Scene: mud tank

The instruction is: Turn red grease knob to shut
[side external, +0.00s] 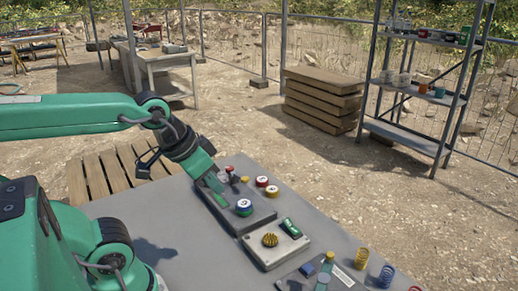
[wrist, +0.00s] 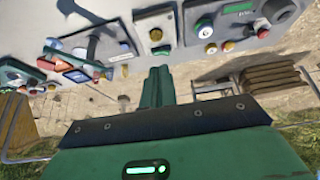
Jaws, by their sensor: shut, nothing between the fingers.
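A grey control box (side external: 262,219) on the table carries several coloured round knobs. A round knob with a red rim and pale top (side external: 262,181) sits at its far end, and a small red knob (side external: 229,169) is to the left of it. I cannot tell which is the grease knob, as any label is too small to read. My gripper (side external: 221,201) is shut and empty, low over the box's left edge. Its closed green fingers (wrist: 158,72) point to the middle in the wrist view.
Beside the red-rimmed knob is a yellow one (side external: 272,191); a blue-green knob (side external: 244,207) is closer to my fingers. A pale box with a ribbed yellow knob (side external: 270,240) and a green switch (side external: 291,228) stands nearer. The table's left front is bare.

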